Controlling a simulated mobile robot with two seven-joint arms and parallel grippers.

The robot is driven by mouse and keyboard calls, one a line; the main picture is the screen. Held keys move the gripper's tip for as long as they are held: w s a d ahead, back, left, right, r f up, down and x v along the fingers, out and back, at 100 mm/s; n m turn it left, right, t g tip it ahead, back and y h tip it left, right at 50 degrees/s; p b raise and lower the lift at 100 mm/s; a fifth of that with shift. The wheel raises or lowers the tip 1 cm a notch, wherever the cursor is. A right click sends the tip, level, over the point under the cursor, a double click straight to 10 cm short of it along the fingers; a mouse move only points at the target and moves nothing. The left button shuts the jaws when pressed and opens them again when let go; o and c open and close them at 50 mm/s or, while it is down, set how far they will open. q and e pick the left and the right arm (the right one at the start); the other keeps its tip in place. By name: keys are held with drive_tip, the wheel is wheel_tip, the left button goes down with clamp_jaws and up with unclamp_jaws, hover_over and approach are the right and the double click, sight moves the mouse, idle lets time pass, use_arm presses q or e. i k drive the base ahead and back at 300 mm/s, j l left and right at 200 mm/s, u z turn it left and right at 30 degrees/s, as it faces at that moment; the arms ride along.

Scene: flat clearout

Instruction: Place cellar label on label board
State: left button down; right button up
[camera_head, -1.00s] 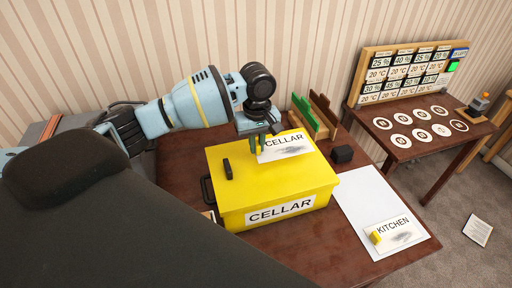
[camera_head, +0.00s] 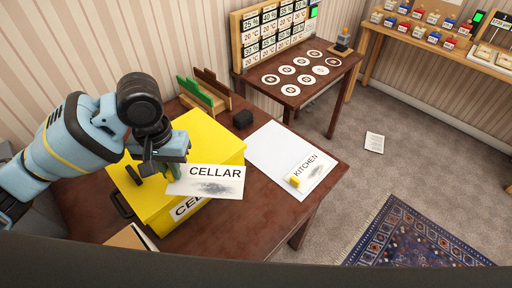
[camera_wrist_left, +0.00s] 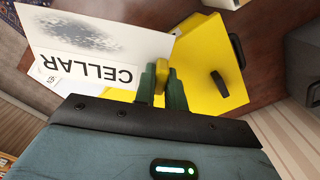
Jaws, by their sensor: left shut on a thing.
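The cellar label (camera_head: 212,182) is a white card with the word CELLAR and a grey smudge. My left gripper (camera_head: 170,172) is shut on it and holds it above the yellow box. In the left wrist view the card (camera_wrist_left: 90,42) reads upside down, and a yellow grip piece (camera_wrist_left: 160,82) sits between the green fingers (camera_wrist_left: 162,90). The white label board (camera_head: 275,152) lies flat on the brown table to the right of the box. The kitchen label (camera_head: 312,170), with a yellow grip, lies on its right part. My right gripper is out of view.
The yellow box (camera_head: 220,145) with its own CELLAR sign stands under the gripper. The board's left part is bare.

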sight(278, 150)
drive_tip(key=l+u, duration=0.1)
drive_tip(key=u, duration=0.5)
drive_tip(key=i+l+u, duration=0.1)
drive_tip(key=l+u, duration=0.4)
drive_tip(key=l, duration=0.25)
drive_tip(key=l+u, duration=0.1)
drive_tip(key=l, duration=0.6)
drive_tip(key=i+l+u, duration=0.1)
drive_tip(key=l, duration=0.6)
